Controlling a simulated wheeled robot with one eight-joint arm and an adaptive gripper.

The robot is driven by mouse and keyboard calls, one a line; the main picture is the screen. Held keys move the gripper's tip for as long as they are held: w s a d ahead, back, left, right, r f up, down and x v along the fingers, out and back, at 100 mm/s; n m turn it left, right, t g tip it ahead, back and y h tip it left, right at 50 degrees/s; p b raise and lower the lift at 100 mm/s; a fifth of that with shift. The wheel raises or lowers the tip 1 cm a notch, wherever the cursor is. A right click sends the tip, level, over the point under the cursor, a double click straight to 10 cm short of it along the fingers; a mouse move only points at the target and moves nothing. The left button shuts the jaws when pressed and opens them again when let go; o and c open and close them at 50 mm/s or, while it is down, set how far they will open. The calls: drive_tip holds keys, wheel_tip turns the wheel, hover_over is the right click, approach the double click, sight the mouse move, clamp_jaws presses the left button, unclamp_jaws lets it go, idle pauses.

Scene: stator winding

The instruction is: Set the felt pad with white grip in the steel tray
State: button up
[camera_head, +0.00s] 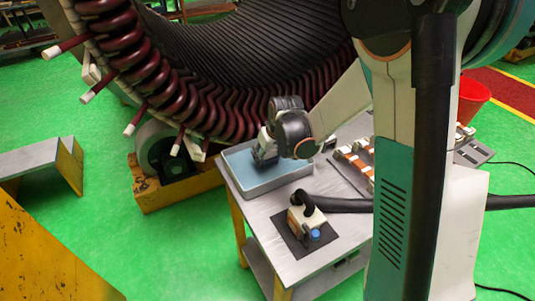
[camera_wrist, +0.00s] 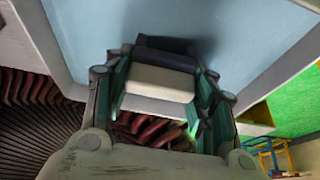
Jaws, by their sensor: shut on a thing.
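My gripper (camera_head: 264,155) is inside the tray's outline, pointing down. In the wrist view my gripper (camera_wrist: 160,84) is shut on the white grip of the felt pad (camera_wrist: 165,58), one finger on each side. The pad's dark part shows beyond the grip, over the tray floor with a shadow beside it. I cannot tell whether the pad touches the floor.
A device with a black hose (camera_head: 306,220) sits on a dark mat at the table's front. Copper-coloured parts (camera_head: 355,160) lie on a mat at the right. The large wound stator (camera_head: 215,75) stands close behind the tray. A red bucket (camera_head: 472,100) is farther right.

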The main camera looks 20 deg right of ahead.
drive_tip(key=shift+f+b, duration=0.6)
drive_tip(key=shift+f, duration=0.1)
drive_tip(key=o, duration=1.3)
drive_tip(key=shift+r, duration=0.1)
drive_tip(key=v, duration=1.2)
drive_tip(key=shift+w, duration=0.1)
